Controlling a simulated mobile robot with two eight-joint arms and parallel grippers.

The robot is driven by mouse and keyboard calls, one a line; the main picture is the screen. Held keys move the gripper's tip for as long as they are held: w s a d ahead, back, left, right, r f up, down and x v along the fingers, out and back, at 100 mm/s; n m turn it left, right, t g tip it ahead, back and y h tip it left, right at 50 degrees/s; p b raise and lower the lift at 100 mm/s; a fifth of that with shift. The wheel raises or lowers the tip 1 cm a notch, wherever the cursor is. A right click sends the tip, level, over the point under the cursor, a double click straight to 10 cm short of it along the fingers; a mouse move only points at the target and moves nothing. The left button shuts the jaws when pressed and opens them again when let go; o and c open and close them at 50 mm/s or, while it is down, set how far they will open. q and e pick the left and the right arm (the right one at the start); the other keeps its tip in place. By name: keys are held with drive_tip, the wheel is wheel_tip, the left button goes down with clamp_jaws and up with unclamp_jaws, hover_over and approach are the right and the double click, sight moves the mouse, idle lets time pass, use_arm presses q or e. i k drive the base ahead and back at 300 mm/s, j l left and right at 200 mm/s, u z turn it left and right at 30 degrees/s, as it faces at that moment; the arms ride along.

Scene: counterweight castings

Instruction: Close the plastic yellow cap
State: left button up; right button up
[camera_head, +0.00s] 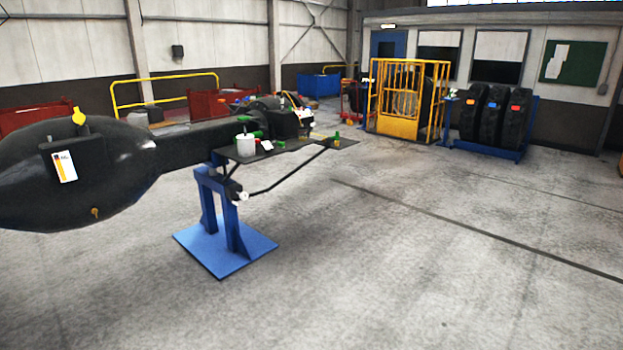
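A small yellow cap (79,117) stands up on top of the large rounded black casting (110,180) at the far left. It appears raised above the black block there; whether it is hinged is too small to tell. A white and yellow label (64,166) is on the casting's face. A small orange-brown fitting (95,212) sits low on the same casting. Neither of my grippers is in view.
A blue stand (225,245) supports the black beam right of the casting. A dark shelf (285,148) there carries a white pot (245,145) and small parts. A yellow gate (395,100) and tyres (494,115) stand behind. The floor on the right is clear.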

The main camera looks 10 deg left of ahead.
sight(79, 118)
drive_tip(key=j+u, duration=0.1)
drive_tip(key=j, duration=0.35)
drive_tip(key=i+j+u, duration=0.15)
drive_tip(key=j, duration=0.25)
drive_tip(key=j+u, duration=0.1)
drive_tip(key=j, duration=0.35)
drive_tip(key=i+j+u, duration=0.1)
drive_tip(key=j, duration=0.3)
drive_tip(key=i+j+u, duration=0.1)
drive_tip(key=j, duration=0.3)
drive_tip(key=i+j+u, duration=0.15)
drive_tip(key=j, duration=0.25)
drive_tip(key=i+j+u, duration=0.1)
drive_tip(key=j, duration=0.3)
drive_tip(key=i+j+u, duration=0.1)
drive_tip(key=j, duration=0.25)
drive_tip(key=i+j, duration=0.2)
drive_tip(key=j, duration=0.15)
drive_tip(key=i+j+u, duration=0.1)
drive_tip(key=j, duration=0.2)
drive_tip(key=i+j, duration=0.65)
drive_tip(key=i, duration=0.1)
